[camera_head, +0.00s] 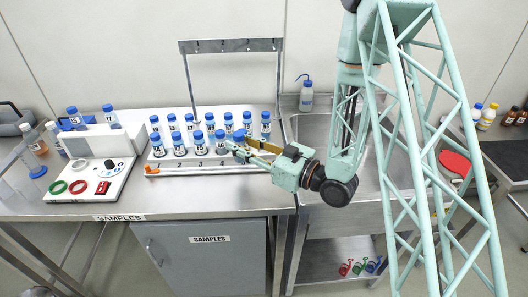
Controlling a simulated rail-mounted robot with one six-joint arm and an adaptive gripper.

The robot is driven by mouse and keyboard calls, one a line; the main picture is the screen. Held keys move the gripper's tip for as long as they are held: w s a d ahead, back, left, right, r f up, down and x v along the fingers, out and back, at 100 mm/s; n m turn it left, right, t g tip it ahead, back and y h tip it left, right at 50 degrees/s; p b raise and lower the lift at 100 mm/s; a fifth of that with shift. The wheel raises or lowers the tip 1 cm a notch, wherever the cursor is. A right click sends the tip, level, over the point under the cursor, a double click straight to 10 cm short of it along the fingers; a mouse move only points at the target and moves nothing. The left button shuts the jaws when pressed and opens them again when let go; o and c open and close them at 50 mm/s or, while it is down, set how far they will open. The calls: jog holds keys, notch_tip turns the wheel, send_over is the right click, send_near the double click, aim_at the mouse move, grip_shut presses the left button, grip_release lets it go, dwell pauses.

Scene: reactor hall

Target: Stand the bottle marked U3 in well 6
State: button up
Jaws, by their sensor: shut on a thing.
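A white sample rack (180,170) on the steel bench holds two rows of blue-capped bottles with small labels. I cannot read which one is marked U3. My gripper (236,148) reaches in from the right, at the right part of the front row, and is shut on a blue-capped bottle (239,135). The gripper covers much of this bottle, so I cannot tell whether its base is in a well. Numbers on the rack's front are small; about 3 and 4 show below the middle bottles. Well 6 is not clearly visible; my gripper and wrist cover the rack's right front.
A white device (92,142) with rings and other bottles stands on the left. A hook frame (230,46) rises behind the rack. A sink (318,130) with a wash bottle (306,96) lies to the right. Back-row bottles stand close to my gripper.

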jog(key=shift+s+a+f+n+g+y, duration=0.1)
jog(key=shift+s+a+f+g, duration=0.1)
jog(key=shift+s, duration=0.25)
jog(key=shift+s+a+f+n+g+y, duration=0.1)
jog(key=shift+s+a+f, duration=0.05)
jog(key=shift+s, duration=0.3)
jog(key=shift+s+a+f+n+g+y, duration=0.1)
jog(key=shift+s+a+f, duration=0.1)
jog(key=shift+s, duration=0.25)
jog(key=shift+w+d, duration=0.1)
jog(key=w+d+f, duration=0.1)
jog(key=w+d, duration=0.7)
jog(key=w, duration=0.4)
jog(key=shift+w+f, duration=0.15)
jog(key=shift+w, duration=0.1)
jog(key=shift+w+d, duration=0.1)
jog(key=shift+w+d+f+b, duration=0.15)
jog(key=shift+f+b, duration=0.15)
jog(key=shift+f, duration=0.6)
jog(key=shift+w+f+b, duration=0.15)
jog(key=shift+f+b, duration=0.1)
jog(key=shift+f, duration=0.65)
jog(key=shift+f, duration=0.15)
